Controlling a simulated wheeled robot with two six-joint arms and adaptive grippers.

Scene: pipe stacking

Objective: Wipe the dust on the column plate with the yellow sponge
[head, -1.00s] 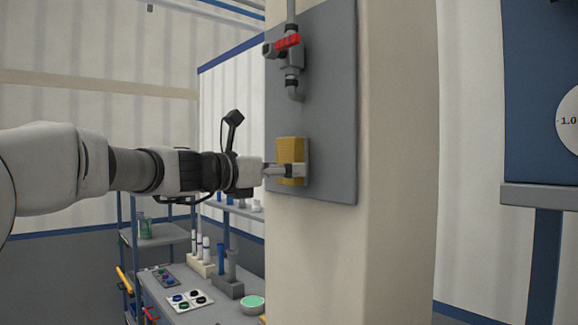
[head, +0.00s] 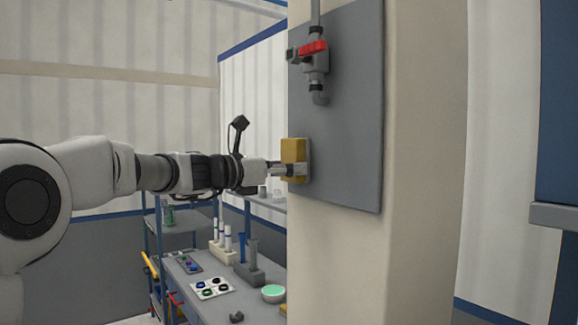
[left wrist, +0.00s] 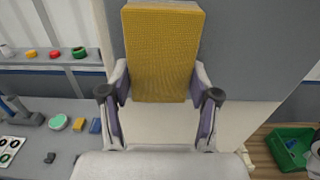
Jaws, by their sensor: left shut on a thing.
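The yellow sponge (head: 293,150) is at the left edge of the grey column plate (head: 345,130), low on it. My left gripper (head: 292,170) is shut on the sponge. In the left wrist view the sponge (left wrist: 161,50) stands upright between the two fingers of my left gripper (left wrist: 160,92), with the grey plate (left wrist: 240,60) behind it. I cannot tell whether the sponge touches the plate. No dust can be made out on the plate. My right gripper is not in view.
A pipe with a red-handled valve (head: 313,48) is fixed on the plate above the sponge. The beige column (head: 425,200) carries the plate. A bench (head: 215,305) with racks, a parts tray (head: 212,288) and a green bowl (head: 273,293) stands below left.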

